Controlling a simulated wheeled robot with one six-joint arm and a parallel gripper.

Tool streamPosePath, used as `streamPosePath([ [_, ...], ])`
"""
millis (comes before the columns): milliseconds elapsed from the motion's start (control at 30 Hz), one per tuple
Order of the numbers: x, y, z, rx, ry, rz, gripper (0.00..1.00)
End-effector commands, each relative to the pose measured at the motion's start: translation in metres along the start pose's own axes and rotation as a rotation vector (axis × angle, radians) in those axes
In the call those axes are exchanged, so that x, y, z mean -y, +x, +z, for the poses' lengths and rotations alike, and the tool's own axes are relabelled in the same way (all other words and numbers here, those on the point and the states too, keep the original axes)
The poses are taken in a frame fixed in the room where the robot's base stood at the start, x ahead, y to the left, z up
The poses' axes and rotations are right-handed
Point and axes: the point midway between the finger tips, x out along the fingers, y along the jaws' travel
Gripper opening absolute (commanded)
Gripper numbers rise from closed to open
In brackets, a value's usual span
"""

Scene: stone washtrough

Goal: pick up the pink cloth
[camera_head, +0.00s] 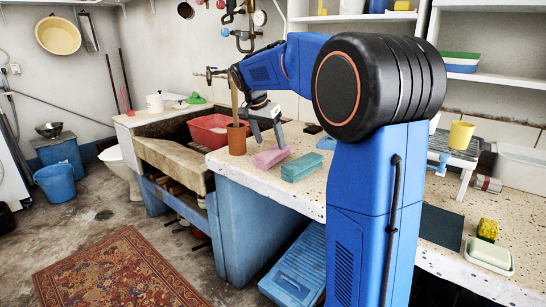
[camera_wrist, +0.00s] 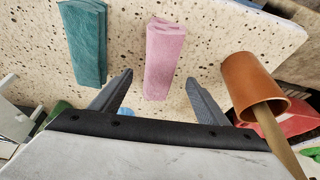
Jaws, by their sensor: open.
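The pink cloth (camera_head: 272,157) is a folded strip lying on the speckled worktop, and it shows in the wrist view (camera_wrist: 163,58) at the top centre. My gripper (camera_head: 265,128) is above the worktop near the cloth. In the wrist view my gripper (camera_wrist: 158,82) has its two fingers wide apart, with the near end of the cloth showing between their tips. My gripper is open and holds nothing. I cannot tell the exact height of the fingers over the cloth.
A teal folded cloth (camera_head: 301,167) lies beside the pink one. A brown cup (camera_head: 237,139) with a wooden stick stands on the other side, close to a finger in the wrist view (camera_wrist: 256,84). A red basin (camera_head: 208,131) sits in the stone trough (camera_head: 172,160) behind.

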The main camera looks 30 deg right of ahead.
Motion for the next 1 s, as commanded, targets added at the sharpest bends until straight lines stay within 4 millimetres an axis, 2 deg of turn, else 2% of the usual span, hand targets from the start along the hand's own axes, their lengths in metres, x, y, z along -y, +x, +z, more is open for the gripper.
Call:
streamPosePath([
  [267,0.0,0.014,-0.001,0.0,0.0,0.0,0.69],
  [600,0.0,0.055,-0.003,0.001,0.0,0.001,0.69],
  [867,0.0,0.058,-0.003,0.0,0.0,0.0,0.69],
  [1000,0.0,0.058,-0.003,0.0,0.0,0.0,0.35],
])
